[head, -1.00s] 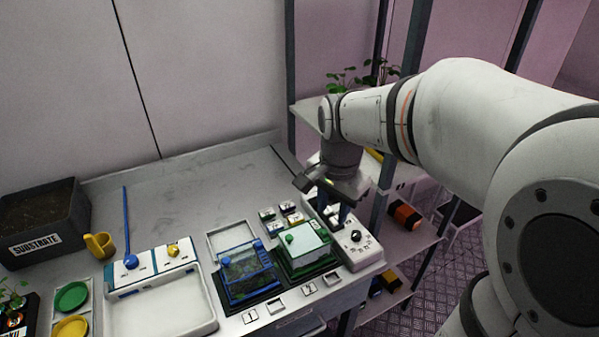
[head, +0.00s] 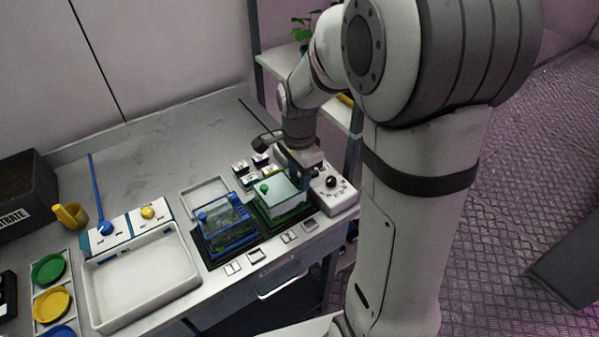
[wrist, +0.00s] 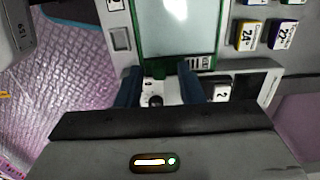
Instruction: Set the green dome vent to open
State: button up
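The green dome (head: 280,190) is a pale clear box on a green base, at the right of the bench in the head view. Its vent is a small green knob (head: 264,188) on the top's left side; I cannot read its setting. The dome's pale top also fills the upper middle of the wrist view (wrist: 178,28), where the vent does not show. My gripper (wrist: 158,72) points down by the dome's right end, its two dark blue fingers apart. A white control panel with a black knob (wrist: 155,101) shows between and below them, and nothing is held.
A blue dome (head: 228,226) stands left of the green one. The control box (head: 330,196) with a black knob is close on the right. Small labelled blocks (head: 240,168) lie behind. A white tray (head: 140,285) and a yellow cup (head: 70,215) are farther left.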

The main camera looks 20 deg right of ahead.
jog(key=shift+c, duration=0.5)
grip_shut()
